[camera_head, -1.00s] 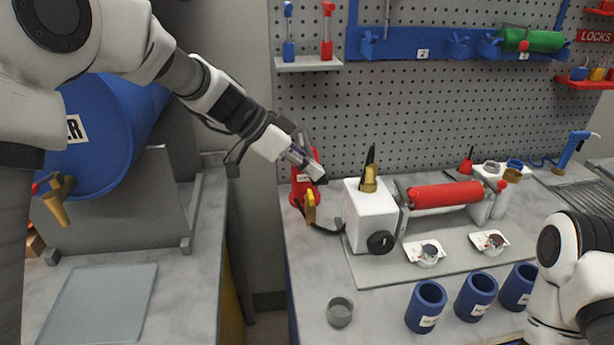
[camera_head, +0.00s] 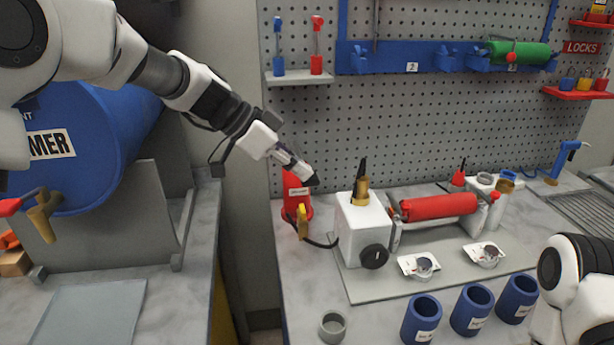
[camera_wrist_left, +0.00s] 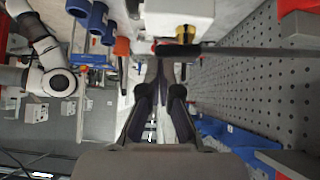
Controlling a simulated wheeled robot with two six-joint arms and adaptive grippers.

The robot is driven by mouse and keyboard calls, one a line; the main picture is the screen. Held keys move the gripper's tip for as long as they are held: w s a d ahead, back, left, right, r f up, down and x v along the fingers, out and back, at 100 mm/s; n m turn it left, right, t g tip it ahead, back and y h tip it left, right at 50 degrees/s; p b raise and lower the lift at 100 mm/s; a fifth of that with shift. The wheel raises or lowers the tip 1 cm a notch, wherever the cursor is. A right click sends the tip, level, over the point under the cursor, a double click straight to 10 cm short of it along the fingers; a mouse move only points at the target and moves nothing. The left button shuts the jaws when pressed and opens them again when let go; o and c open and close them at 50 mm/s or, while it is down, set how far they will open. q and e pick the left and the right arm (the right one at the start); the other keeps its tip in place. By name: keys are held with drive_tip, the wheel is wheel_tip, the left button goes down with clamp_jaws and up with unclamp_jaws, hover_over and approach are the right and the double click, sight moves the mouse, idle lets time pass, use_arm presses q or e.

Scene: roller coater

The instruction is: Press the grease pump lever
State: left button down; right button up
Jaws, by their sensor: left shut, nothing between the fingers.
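A red unit with a white label and a yellow part (camera_head: 295,206) stands on the bench against the pegboard; I take it to be the grease pump. A black hose runs from it toward a white box (camera_head: 362,232) with a brass cup on top. My left gripper (camera_head: 312,181) is shut and empty, its tips overlapping the top of the red unit in the head view. Contact cannot be told, and the lever is not clear behind the gripper. The left wrist view shows the closed fingers (camera_wrist_left: 165,72) near a dark bar (camera_wrist_left: 240,50) with a red end. My right gripper is out of view.
A red roller (camera_head: 438,206) lies right of the white box. Several blue cups (camera_head: 421,318) and a small grey cup (camera_head: 332,326) stand toward the bench front. A blue barrel (camera_head: 105,170) is at left. Pegboard (camera_head: 400,130) rises behind the bench.

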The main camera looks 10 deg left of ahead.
use_arm(q)
drive_tip(key=s+v, duration=0.1)
drive_tip(key=v, duration=0.7)
drive_tip(key=shift+a+r+b, duration=0.15)
drive_tip(key=shift+r+b, duration=0.05)
drive_tip(key=shift+b, duration=0.2)
idle(1.2)
